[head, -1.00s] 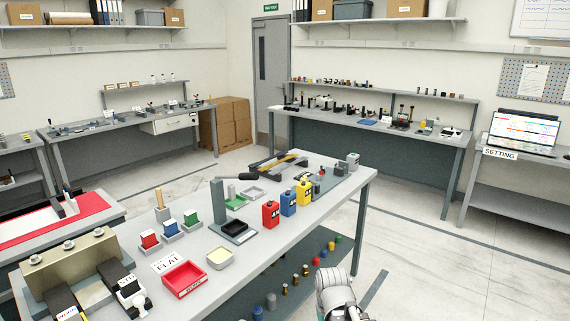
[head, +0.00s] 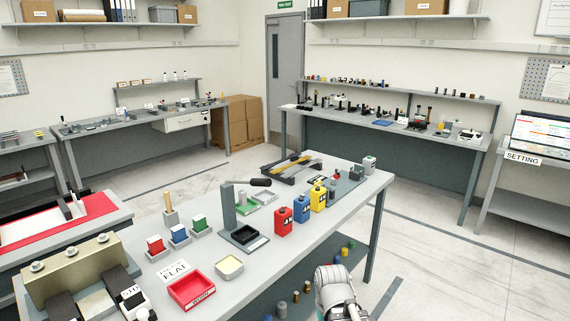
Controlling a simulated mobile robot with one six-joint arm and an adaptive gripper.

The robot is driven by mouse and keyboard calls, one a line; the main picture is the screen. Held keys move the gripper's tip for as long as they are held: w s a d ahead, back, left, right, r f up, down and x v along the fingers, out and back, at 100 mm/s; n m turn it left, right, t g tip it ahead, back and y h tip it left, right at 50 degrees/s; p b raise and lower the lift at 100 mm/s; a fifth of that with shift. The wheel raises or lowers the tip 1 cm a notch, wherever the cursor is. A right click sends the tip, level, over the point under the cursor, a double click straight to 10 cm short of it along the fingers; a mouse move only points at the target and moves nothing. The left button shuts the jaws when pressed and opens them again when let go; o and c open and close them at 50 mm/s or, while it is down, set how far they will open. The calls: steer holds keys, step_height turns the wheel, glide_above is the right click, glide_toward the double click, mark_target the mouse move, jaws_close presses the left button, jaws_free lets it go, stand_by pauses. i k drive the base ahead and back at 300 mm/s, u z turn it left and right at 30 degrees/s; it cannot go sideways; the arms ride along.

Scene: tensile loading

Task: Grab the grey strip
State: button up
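I cannot single out a grey strip with certainty in the head view; small grey pieces lie on several benches, too small to tell apart. The near grey table (head: 300,268) carries a white card marked "FLAT" (head: 174,271). A white and grey part of my arm shows at the bottom edge, right of the near table. My gripper's fingers are not in view.
The near table holds a red tray (head: 191,291), a cream dish (head: 229,267), and red (head: 283,222), blue (head: 301,208) and yellow (head: 317,196) containers. A back bench (head: 400,130) and a laptop (head: 540,137) stand beyond. Floor at right (head: 450,265) is mostly clear.

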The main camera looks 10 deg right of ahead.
mark_target(265, 167)
steer(key=i, duration=1.15)
steer(key=z, duration=0.05)
